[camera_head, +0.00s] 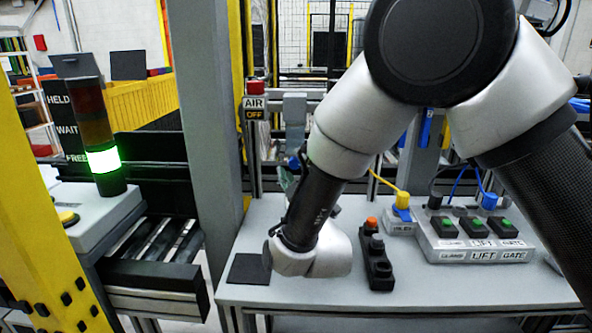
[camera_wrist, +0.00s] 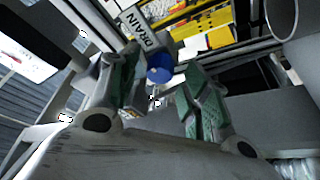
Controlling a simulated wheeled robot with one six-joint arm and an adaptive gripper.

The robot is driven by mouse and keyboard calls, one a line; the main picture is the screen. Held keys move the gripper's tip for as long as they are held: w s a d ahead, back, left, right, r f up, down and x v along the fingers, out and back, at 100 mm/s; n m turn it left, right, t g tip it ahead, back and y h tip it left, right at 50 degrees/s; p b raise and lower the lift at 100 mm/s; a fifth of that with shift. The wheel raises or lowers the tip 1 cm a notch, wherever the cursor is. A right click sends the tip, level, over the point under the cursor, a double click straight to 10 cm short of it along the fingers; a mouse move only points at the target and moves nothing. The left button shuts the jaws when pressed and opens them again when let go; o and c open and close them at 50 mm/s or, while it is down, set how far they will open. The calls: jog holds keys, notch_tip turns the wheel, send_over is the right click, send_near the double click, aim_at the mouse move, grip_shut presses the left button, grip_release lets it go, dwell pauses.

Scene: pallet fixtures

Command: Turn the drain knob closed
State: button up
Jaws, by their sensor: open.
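The blue drain knob (camera_wrist: 160,68) shows in the wrist view, below a white label reading DRAIN (camera_wrist: 136,26) that appears turned over. My gripper (camera_wrist: 162,84) is open, with one green-padded finger on each side of the knob in the picture. The knob looks nearer the left finger; I cannot tell whether they touch. In the head view, a small blue part, likely the knob (camera_head: 294,162), shows beside my forearm. Green bits of my gripper (camera_head: 288,182) show just below it, and my arm hides most of the area.
A red-topped AIR OFF unit (camera_head: 256,98) stands on the post. The grey bench (camera_head: 400,290) carries a black pendant with an orange button (camera_head: 376,258) and a CLAMP, LIFT, GATE button box (camera_head: 474,236). A roller conveyor (camera_head: 158,250) and lit green stack light (camera_head: 103,160) are left.

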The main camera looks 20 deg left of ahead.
jog(key=c, duration=1)
jog(key=shift+m, duration=0.3)
jog(key=m+t+h, duration=0.1)
jog(key=m, duration=0.2)
jog(key=m+t+h, duration=0.1)
jog(key=m, duration=0.2)
jog(key=shift+a+f, duration=0.1)
jog(key=shift+a, duration=0.05)
jog(key=m+h, duration=0.2)
jog(key=m, duration=0.1)
jog(key=m+t+h, duration=0.1)
jog(key=m+h, duration=0.1)
jog(key=m, duration=0.1)
jog(key=shift+a+m+t, duration=0.15)
jog(key=shift+m+t, duration=0.15)
jog(key=shift+m, duration=0.1)
jog(key=m+h, duration=0.1)
jog(key=m, duration=0.2)
jog(key=m+h, duration=0.2)
jog(key=m, duration=0.1)
jog(key=shift+a+m, duration=0.1)
jog(key=shift+m, duration=0.2)
jog(key=shift+s+a+m+g+h, duration=0.1)
jog(key=shift+m+g+h, duration=0.1)
jog(key=shift+m+h, duration=0.8)
jog(key=shift+m+g+h, duration=0.2)
jog(key=shift+m+h, duration=0.2)
jog(key=shift+m, duration=1.2)
